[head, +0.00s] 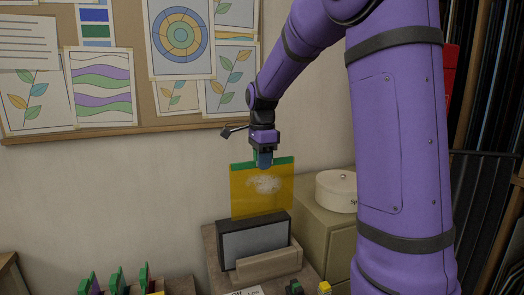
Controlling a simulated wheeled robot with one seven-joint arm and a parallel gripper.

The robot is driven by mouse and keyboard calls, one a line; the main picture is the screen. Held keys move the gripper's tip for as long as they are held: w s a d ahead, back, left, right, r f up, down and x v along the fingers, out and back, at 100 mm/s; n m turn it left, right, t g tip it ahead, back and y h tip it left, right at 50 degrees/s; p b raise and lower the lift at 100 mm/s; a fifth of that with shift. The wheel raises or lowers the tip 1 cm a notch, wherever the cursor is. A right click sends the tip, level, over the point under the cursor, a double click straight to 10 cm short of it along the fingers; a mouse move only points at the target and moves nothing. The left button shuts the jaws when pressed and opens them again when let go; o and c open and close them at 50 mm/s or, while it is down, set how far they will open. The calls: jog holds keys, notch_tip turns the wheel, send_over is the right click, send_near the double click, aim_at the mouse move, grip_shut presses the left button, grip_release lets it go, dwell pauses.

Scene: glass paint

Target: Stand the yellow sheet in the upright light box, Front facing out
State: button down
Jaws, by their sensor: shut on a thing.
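The yellow sheet (245,200) is see-through, with a green strip along its top edge and a whitish patch in its middle. My gripper (264,163) points down and is shut on the sheet's top edge at the green strip. The sheet hangs about upright. Its lower edge is at the top of the upright light box (254,243), which has a dark frame and a grey panel. I cannot tell whether the sheet is just above, behind or slightly inside the box. No Front marking is readable on the sheet.
A beige block (268,263) stands before the light box. A round white container (337,190) sits on a cabinet (318,222) to the right. Several green-edged sheets (115,279) stand at the lower left. A pinboard with pictures (143,50) hangs behind.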

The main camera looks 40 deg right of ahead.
aim_at(262, 220)
jog(key=shift+f, duration=9.6)
jog(key=shift+w+d+f, duration=0.1)
jog(key=shift+w+f, duration=0.15)
jog(key=shift+w, duration=0.05)
jog(key=c, duration=0.9)
grip_release()
jog(key=shift+o, duration=0.6)
jog(key=shift+s+f, duration=0.1)
jog(key=shift+f, duration=0.05)
jog(key=o, duration=0.3)
jog(key=shift+w+r, duration=0.2)
jog(key=shift+r, duration=3.45)
